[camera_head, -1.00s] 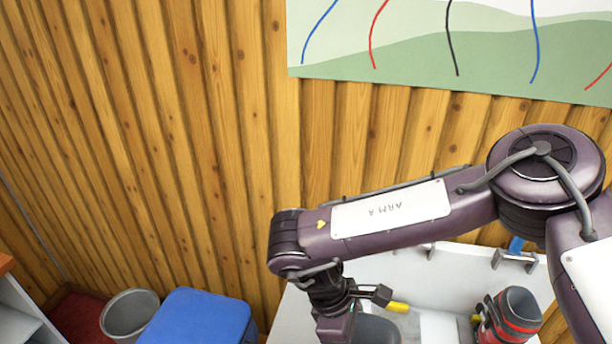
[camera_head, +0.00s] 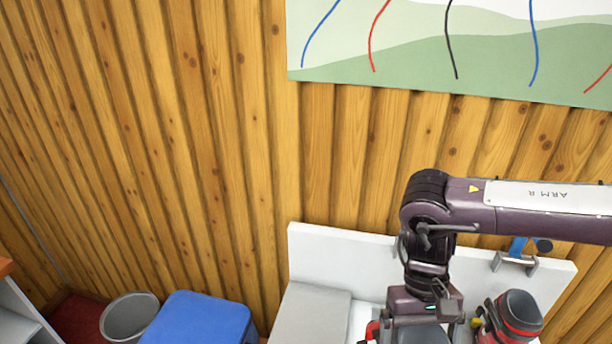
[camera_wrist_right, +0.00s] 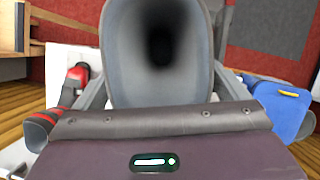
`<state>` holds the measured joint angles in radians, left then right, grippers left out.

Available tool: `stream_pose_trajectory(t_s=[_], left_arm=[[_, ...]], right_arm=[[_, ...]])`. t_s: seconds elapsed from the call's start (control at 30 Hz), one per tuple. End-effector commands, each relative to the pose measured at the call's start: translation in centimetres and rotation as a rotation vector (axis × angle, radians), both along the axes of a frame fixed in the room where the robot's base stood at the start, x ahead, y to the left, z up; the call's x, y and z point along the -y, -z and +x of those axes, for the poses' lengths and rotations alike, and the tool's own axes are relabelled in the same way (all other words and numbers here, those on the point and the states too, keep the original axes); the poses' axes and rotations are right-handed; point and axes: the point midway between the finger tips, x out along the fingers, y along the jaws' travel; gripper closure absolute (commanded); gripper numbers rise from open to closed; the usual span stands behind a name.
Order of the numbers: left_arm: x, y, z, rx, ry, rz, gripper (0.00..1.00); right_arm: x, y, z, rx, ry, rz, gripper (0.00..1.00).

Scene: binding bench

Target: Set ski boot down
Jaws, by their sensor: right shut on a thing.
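The ski boot (camera_wrist_right: 160,95) shows in the right wrist view as a grey cuff with a dark hollow opening, seen from above. My right gripper (camera_head: 425,325) is shut on it, with a finger on each side of the cuff in the wrist view. In the head view my wrist is over the white bench (camera_head: 340,245), and the held boot is mostly hidden below it at the picture's bottom edge. Whether its sole touches anything is hidden. My left gripper is in neither view.
A red and black boot (camera_head: 515,318) stands on the bench right of my gripper. A grey flat area (camera_head: 315,315) on the bench's left is clear. A blue box-like thing (camera_head: 200,320) and a grey bin (camera_head: 130,315) are left of the bench. A blue clamp (camera_head: 517,247) is on the back panel.

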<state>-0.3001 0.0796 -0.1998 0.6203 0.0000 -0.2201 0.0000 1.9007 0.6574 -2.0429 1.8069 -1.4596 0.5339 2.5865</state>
Motion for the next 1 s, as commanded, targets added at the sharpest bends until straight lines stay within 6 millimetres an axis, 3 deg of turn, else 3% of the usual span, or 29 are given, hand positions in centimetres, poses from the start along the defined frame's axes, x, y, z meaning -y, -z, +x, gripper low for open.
stream_pose_trajectory(t_s=[0.07, 0.47, 1.0], left_arm=[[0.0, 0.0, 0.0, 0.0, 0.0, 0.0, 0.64], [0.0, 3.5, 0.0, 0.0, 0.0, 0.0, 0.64], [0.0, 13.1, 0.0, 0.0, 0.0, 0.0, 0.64]], right_arm=[[0.3, -0.4, 0.0, 0.002, 0.036, 0.003, 0.77], [0.2, 3.3, 0.0, 0.002, 0.029, 0.001, 0.77], [0.2, 12.8, 0.0, 0.003, 0.028, 0.002, 0.77]])
